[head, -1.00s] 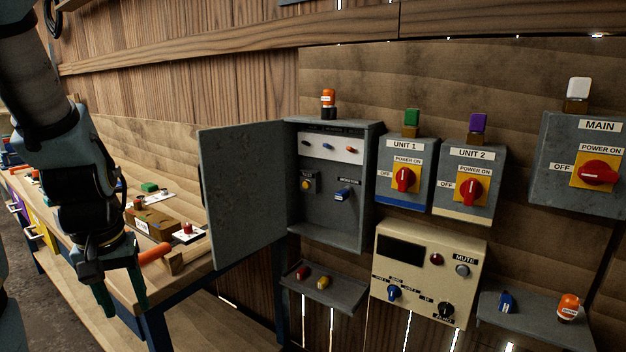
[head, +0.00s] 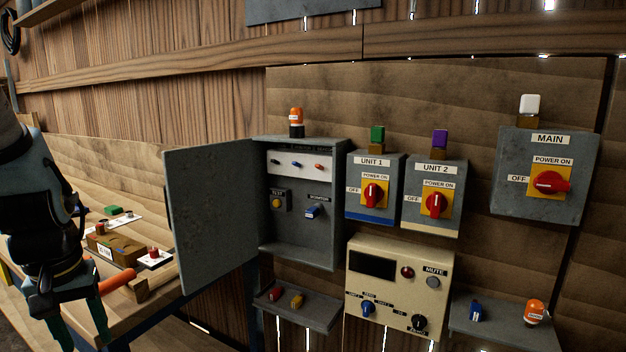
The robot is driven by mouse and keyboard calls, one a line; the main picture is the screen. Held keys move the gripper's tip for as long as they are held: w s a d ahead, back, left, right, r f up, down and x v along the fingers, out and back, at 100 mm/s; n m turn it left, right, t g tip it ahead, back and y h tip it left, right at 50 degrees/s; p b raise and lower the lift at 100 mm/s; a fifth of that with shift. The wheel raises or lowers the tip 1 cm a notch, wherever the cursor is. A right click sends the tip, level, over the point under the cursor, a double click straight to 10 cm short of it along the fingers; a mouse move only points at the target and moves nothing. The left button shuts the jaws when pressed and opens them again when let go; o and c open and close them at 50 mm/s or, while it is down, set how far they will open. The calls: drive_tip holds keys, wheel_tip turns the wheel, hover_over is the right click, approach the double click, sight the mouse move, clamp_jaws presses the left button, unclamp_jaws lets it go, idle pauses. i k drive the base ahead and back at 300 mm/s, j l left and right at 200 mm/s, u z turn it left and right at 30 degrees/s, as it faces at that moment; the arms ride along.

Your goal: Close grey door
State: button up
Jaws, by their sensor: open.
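The grey door (head: 212,215) stands wide open, swung out to the left of its grey cabinet (head: 303,240) on the wooden wall. Inside the cabinet show a white strip with small switches, a yellow button and a blue knob (head: 313,212). My gripper (head: 80,338) hangs at the lower left, fingers pointing down, left of the door and apart from it. Its fingers are spread with nothing seen between them; the tips run near the bottom edge of the picture.
A wooden workbench (head: 150,312) with an orange-handled hammer (head: 117,283) and small boxes lies below and left of the door. A small grey shelf (head: 318,316) sits under the cabinet. The Unit 1 box (head: 372,208) and beige panel (head: 395,314) are right of it.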

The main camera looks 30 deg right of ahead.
sight(209, 189)
drive_tip(key=i+j+u, duration=0.5)
drive_tip(key=i+j, duration=0.25)
drive_tip(key=j, duration=0.1)
